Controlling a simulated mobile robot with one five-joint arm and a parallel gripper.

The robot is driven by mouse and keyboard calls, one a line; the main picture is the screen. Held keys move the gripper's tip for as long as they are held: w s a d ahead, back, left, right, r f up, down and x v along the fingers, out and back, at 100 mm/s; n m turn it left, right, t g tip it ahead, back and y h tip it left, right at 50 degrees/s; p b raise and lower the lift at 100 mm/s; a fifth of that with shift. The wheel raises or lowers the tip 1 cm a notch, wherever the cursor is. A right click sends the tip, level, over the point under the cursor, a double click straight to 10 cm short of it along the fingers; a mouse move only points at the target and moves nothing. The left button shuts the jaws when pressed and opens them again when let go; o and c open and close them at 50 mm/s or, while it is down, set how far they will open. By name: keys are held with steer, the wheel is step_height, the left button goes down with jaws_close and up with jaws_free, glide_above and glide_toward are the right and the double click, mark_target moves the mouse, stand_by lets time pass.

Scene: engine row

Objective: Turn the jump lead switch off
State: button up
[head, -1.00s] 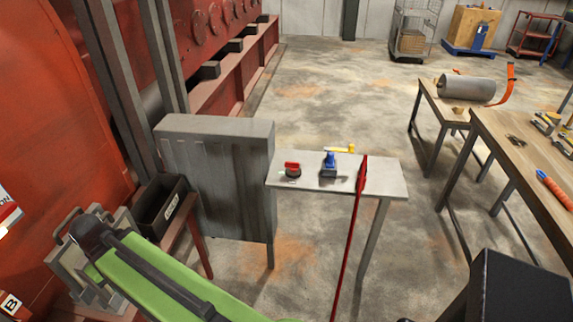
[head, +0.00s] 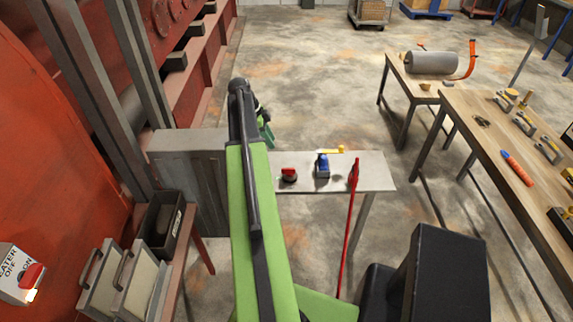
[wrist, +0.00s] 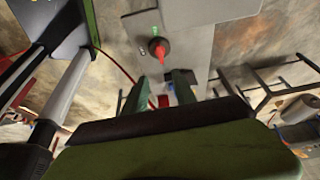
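A red knob on a dark round base (head: 289,174) is at the left of a small grey table (head: 378,178); no label on it is readable. It also shows in the wrist view (wrist: 162,48), beside a green mark, with its red handle pointing toward my fingers. My gripper (head: 266,128) is at the end of my green arm, by the table's back left corner. In the wrist view my gripper's two green fingers (wrist: 163,88) are apart with nothing held, and the knob is beyond their tips.
A blue-handled device (head: 322,166), a yellow-handled part (head: 340,150) and a red lever-like part (head: 353,174) with a red line are on the table too. A grey cabinet (head: 190,165) adjoins it left. A HEATER switch (head: 22,275) is lower left.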

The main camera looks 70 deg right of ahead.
mark_target(289, 169)
steer(key=b+x, duration=1.6)
steer(key=x, duration=0.1)
steer(key=shift+s+f, duration=0.2)
steer(key=shift+f, duration=0.15)
steer(key=shift+r, duration=0.15)
steer(key=shift+c, duration=0.2)
